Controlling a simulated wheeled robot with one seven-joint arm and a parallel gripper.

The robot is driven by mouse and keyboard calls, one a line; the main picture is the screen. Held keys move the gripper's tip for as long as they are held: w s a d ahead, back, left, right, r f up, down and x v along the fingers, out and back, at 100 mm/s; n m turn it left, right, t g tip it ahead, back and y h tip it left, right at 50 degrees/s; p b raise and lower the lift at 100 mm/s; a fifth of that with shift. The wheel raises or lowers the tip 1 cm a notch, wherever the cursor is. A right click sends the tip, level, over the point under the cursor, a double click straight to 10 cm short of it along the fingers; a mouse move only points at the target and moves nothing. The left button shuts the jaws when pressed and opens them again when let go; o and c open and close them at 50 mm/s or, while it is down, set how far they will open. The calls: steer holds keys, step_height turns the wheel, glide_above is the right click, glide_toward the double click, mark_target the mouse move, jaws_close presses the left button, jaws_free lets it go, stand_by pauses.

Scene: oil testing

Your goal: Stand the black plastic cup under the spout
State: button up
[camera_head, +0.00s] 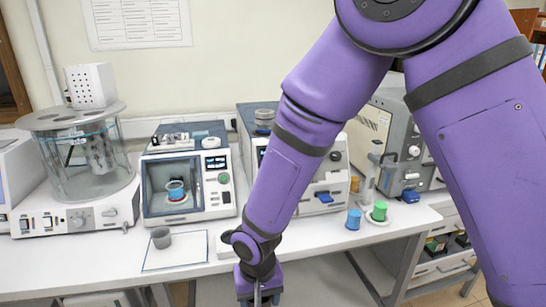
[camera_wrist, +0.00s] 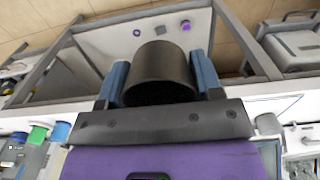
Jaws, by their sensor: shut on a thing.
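The black plastic cup (camera_wrist: 160,70) is between the two blue-grey fingers of my gripper (camera_wrist: 160,82) in the wrist view. My gripper is shut on its sides, and the cup's dark opening faces the camera. In the head view my gripper (camera_head: 259,295) is at the bottom edge, in front of the bench, partly cut off; the held cup cannot be made out there. A grey stand (camera_head: 370,172) rises beside a green cup on a white dish at the right. I cannot tell which part is the spout.
A blue cup (camera_head: 353,219) and a green cup (camera_head: 379,211) stand at the right. A glass-vessel device (camera_head: 85,165) and a tester with a chamber (camera_head: 187,172) line the back.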

steer(key=shift+d, duration=0.35)
steer(key=shift+w+d+f, duration=0.1)
steer(key=shift+w+d, duration=0.05)
steer(key=shift+w, duration=0.25)
steer(key=shift+w+d, duration=0.35)
steer(key=shift+w, duration=0.1)
steer(key=w+d+f+m, duration=0.1)
steer(key=w+d+f, duration=0.1)
steer(key=w+d, duration=0.4)
steer(key=w+d+f, duration=0.2)
steer(key=w+d, duration=0.5)
steer(key=d, duration=0.8)
steer(key=w+d+f+m, duration=0.1)
steer(key=w+d+f, duration=0.1)
steer(key=w+d, duration=0.4)
steer(key=d, duration=0.5)
steer(key=shift+w+d+m, duration=0.15)
steer(key=shift+w+m, duration=0.05)
steer(key=shift+m, duration=0.1)
